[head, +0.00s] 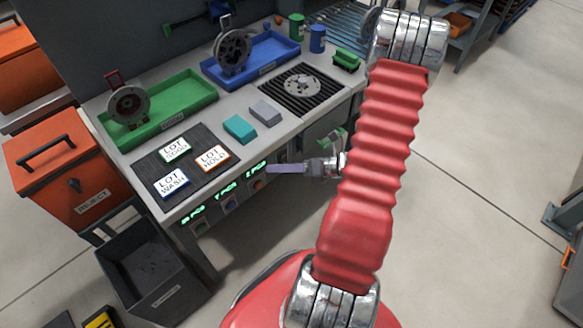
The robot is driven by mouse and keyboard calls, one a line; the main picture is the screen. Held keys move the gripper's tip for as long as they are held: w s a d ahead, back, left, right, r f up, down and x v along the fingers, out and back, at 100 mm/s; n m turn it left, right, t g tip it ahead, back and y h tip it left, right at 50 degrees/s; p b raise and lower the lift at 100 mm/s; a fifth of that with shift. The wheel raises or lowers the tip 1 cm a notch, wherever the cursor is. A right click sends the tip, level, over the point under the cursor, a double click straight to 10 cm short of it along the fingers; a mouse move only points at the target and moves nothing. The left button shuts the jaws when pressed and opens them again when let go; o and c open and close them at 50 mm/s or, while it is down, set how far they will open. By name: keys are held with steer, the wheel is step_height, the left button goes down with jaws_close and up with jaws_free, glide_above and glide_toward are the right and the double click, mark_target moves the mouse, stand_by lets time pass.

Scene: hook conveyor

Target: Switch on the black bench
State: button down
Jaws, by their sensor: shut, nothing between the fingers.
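A grey workbench (290,128) stands in front of me with a black ribbed plate (325,94) on its top. Its front edge carries a row of small glowing green displays, with a green button (200,228), a bluish button (229,206) and an orange-brown button (258,184) below them. I cannot tell which control belongs to the black bench. My gripper (269,169) is shut and empty, pointing left at the front edge. Its tip is close to the rightmost display and just above the orange-brown button; I cannot tell whether it touches.
The bench top holds a green tray (170,123), a blue tray (265,68), a dark mat (204,184) with label cards, and teal and grey blocks. An orange reject bin (87,195) and a dark open bin (150,270) stand left.

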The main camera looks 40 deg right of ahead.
mark_target(283, 159)
steer(key=s+d+f+m+t+h, duration=0.2)
steer(key=s+d+f+m+h, duration=0.1)
steer(key=f+m, duration=0.4)
steer(key=s+d+f+m+t+h, duration=0.2)
steer(key=s+d+f+m+h, duration=0.2)
steer(key=d+f+m+h, duration=0.2)
steer(key=shift+s+d+f+m+t, duration=0.25)
steer(key=shift+d+f+m, duration=0.3)
steer(key=shift+d+m, duration=0.7)
steer(key=shift+w, duration=0.1)
steer(key=w+f, duration=0.2)
steer(key=w, duration=1.1)
steer(key=shift+w+a, duration=0.25)
steer(key=shift+w, duration=0.15)
steer(key=shift+f, duration=0.1)
steer(key=shift+w+f, duration=0.1)
steer(key=shift+w, duration=0.1)
steer(key=shift+s, duration=0.1)
